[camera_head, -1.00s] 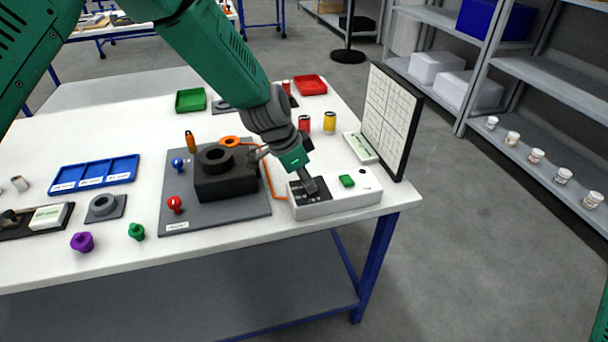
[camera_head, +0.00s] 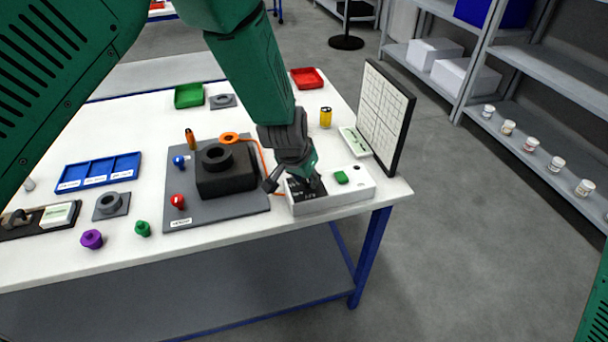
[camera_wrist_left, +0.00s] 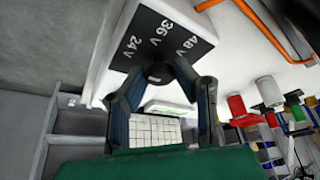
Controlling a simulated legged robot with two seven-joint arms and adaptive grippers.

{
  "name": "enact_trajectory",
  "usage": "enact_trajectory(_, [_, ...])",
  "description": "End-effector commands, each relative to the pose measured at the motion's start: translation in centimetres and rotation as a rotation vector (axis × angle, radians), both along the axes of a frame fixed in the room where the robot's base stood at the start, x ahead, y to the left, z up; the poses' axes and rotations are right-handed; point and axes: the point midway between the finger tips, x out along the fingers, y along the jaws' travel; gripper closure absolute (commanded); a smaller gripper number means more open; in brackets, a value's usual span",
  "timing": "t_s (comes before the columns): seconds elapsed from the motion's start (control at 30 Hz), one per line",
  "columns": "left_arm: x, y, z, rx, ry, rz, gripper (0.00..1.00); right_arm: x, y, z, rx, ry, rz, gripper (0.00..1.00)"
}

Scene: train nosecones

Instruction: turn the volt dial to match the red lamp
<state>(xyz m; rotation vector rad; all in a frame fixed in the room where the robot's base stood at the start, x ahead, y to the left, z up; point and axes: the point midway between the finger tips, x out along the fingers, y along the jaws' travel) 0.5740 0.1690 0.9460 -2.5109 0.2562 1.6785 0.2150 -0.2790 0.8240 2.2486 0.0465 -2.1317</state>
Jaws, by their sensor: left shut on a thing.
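The white control box (camera_head: 335,202) lies at the right front corner of the table, with a green button (camera_head: 341,177) on top. Its black dial panel (camera_wrist_left: 163,38) carries the marks 24V, 36V and 48V in the left wrist view. My left gripper (camera_head: 297,188) is over the panel, its fingers shut on the dark volt dial (camera_wrist_left: 160,72). The dial is mostly hidden between the fingers, so its pointing cannot be told. A red knob-shaped piece (camera_head: 178,201) stands on the grey plate; I cannot tell whether it is the red lamp. My right gripper is out of view.
A black block (camera_head: 226,180) on the grey plate stands left of the box, with an orange cable (camera_head: 266,160) beside it. A gridded board (camera_head: 386,115) stands upright behind the box. A yellow cylinder (camera_head: 326,117) and a red tray (camera_head: 307,78) are farther back.

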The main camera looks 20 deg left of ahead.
Motion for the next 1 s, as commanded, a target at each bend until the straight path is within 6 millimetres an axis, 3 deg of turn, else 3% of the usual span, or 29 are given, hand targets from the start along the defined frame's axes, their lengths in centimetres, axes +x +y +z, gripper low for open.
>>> enact_trajectory(0.53, [0.47,0.03,0.26,-0.003,-0.014,0.026,1.0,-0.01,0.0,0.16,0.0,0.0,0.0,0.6])
enact_trajectory(0.57, [0.47,0.03,0.26,-0.003,-0.014,0.026,0.68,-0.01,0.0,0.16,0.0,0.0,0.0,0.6])
enact_trajectory(0.6, [0.45,0.04,0.26,-0.003,-0.013,0.026,0.56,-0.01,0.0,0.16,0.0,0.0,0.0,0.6])
enact_trajectory(1.0, [-0.14,0.17,0.75,-0.001,-0.008,0.025,0.56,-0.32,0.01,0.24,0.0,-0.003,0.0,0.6])
